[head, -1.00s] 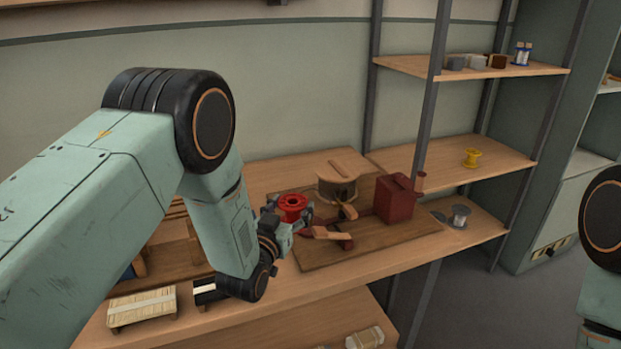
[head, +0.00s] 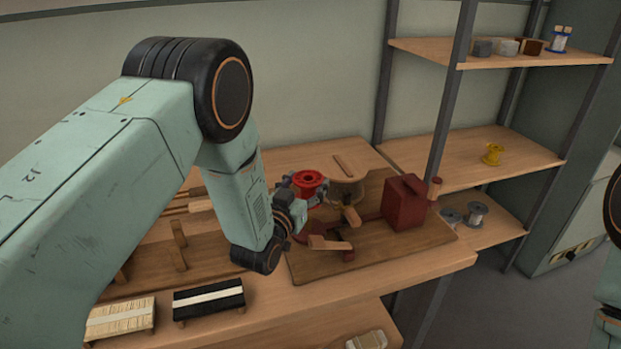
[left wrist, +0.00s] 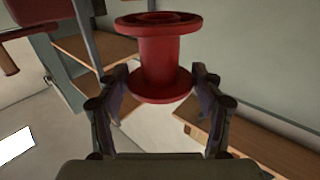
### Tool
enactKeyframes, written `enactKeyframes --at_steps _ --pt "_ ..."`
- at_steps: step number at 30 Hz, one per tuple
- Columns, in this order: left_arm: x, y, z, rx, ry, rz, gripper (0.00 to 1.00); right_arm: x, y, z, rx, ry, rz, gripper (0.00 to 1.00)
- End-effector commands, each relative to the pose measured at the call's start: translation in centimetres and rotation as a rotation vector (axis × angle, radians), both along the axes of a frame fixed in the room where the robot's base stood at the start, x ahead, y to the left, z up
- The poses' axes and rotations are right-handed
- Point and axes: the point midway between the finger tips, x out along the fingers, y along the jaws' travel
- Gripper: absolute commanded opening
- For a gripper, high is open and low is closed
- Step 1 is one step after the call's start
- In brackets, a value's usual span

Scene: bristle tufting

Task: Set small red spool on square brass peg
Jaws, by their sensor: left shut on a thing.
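The small red spool (head: 308,181) is upright in my left gripper (head: 304,196), above the left part of the wooden work board (head: 385,251). I cannot make out the square brass peg in either view. My right gripper is out of view; only part of my right arm shows at the right edge.
The board bears a dark red box (head: 403,205) and a round wooden drum (head: 346,190) close right of the spool. A black bristle block (head: 208,298) lies at the bench front.

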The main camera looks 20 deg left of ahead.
Motion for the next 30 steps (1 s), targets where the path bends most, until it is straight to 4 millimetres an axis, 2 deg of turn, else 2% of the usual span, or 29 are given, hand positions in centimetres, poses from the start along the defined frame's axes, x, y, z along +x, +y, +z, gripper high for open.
enactKeyframes --at_steps 8,21,30 --pt "-0.6 0.0 -0.7 0.0 -0.001 0.0 0.33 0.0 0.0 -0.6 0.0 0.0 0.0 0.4" --pt "-0.4 -0.1 -3.8 0.0 -0.002 0.0 0.33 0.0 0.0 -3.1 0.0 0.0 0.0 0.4" --pt "-0.1 -0.1 -3.9 0.0 -0.002 0.0 0.33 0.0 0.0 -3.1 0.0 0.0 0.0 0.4"
